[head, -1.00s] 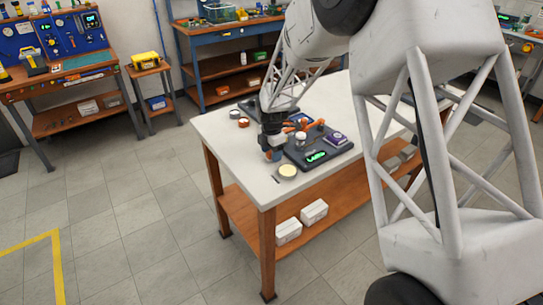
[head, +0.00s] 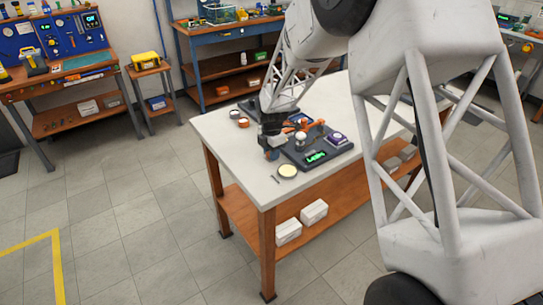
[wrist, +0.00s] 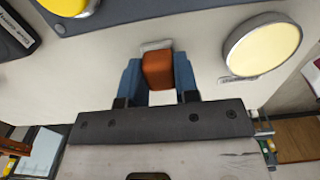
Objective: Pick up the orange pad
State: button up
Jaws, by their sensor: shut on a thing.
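The orange pad (wrist: 158,70) is a small block in the middle of the wrist view, between the two blue fingers of my gripper (wrist: 158,82). The fingers are shut on its sides. In the head view my gripper (head: 271,154) is low over the near left part of the white table (head: 233,150). The pad is too small there to make out clearly. I cannot tell whether it touches the table.
A round pale yellow disc with a grey rim (wrist: 262,46) lies right of my gripper; it also shows in the head view (head: 287,171). A dark testbench board (head: 318,157) with a green display is close by. The table's front left is clear.

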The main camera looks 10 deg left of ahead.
jog(key=shift+r, duration=0.1)
jog(key=shift+r, duration=0.7)
notch_tip(320, 180, up, 2)
jog(key=shift+r, duration=0.1)
jog(key=s+d, duration=0.2)
jog(key=s, duration=0.3)
jog(key=s+d, duration=0.2)
jog(key=s, duration=0.2)
jog(key=s+d+r, duration=0.1)
jog(key=s+d, duration=0.1)
jog(key=s, duration=0.3)
jog(key=shift+s+d+r, duration=0.1)
jog(key=shift+s+d, duration=0.05)
jog(key=shift+s, duration=0.15)
jog(key=shift+o, duration=0.9)
jog(key=shift+c, duration=0.7)
